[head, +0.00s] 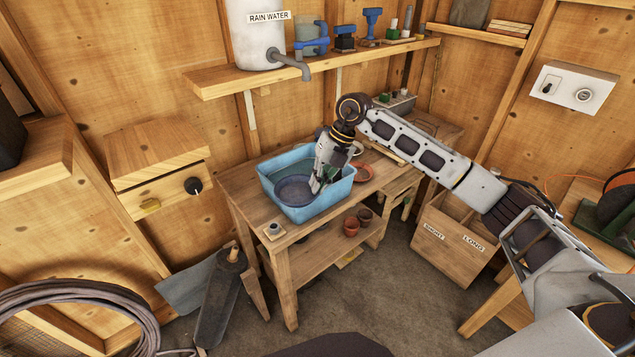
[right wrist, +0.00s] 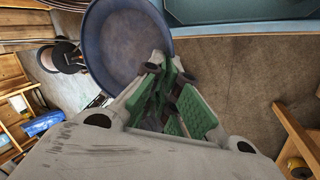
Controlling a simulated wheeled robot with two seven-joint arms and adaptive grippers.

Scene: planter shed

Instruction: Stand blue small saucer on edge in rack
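The blue small saucer (head: 293,190) shows in the head view over the light-blue basin (head: 309,212) on the wooden bench. My right gripper (head: 316,184) is at the saucer's right rim, pointing down. In the right wrist view the saucer (right wrist: 122,45) is large, and the fingers of my right gripper (right wrist: 168,72) close on its rim. The saucer appears held above the basin, whose wall (right wrist: 245,15) shows behind it. My left gripper is not in view. I cannot clearly make out the rack; my right arm covers part of the bench's right side.
Small pots (head: 351,226) stand on the lower shelf. A wall shelf (head: 320,66) hangs above. A crate (head: 455,240) stands at the right.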

